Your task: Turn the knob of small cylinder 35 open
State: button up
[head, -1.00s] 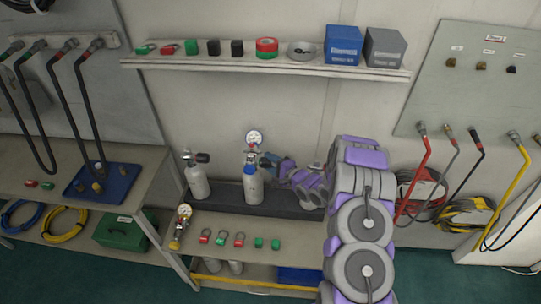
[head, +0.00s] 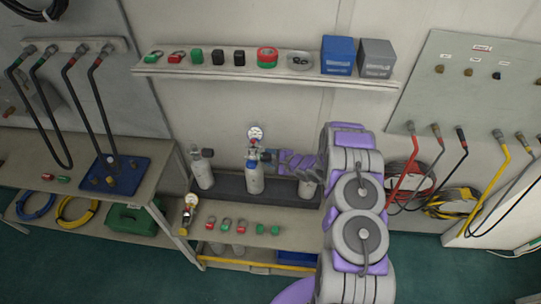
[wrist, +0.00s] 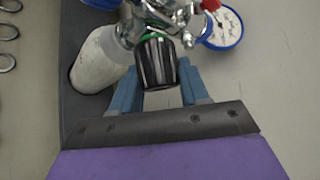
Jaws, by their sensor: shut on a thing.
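Several small white cylinders stand in a dark rack on the bench in the head view. The middle cylinder (head: 254,181) has a pressure gauge (head: 255,133) above it. My gripper (head: 268,155) is at this cylinder's valve, to the right of its top. In the wrist view, the ribbed black knob (wrist: 157,63) sits between the blue fingers of my gripper (wrist: 159,76), which is shut on it. The white cylinder body (wrist: 98,62) and a blue-rimmed gauge (wrist: 223,28) are beside it. I cannot read any cylinder number.
Another cylinder (head: 202,172) with a black knob stands to the left, and one (head: 307,187) partly behind my arm on the right. A shelf (head: 270,77) with fittings and boxes hangs above. Red and green items lie on the bench front (head: 215,239).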

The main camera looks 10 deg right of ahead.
jog(key=shift+s+f, duration=0.1)
jog(key=shift+f, duration=0.1)
jog(key=o, duration=1)
jog(key=shift+r, duration=0.1)
jog(key=v, duration=1.7)
jog(key=shift+d, duration=0.2)
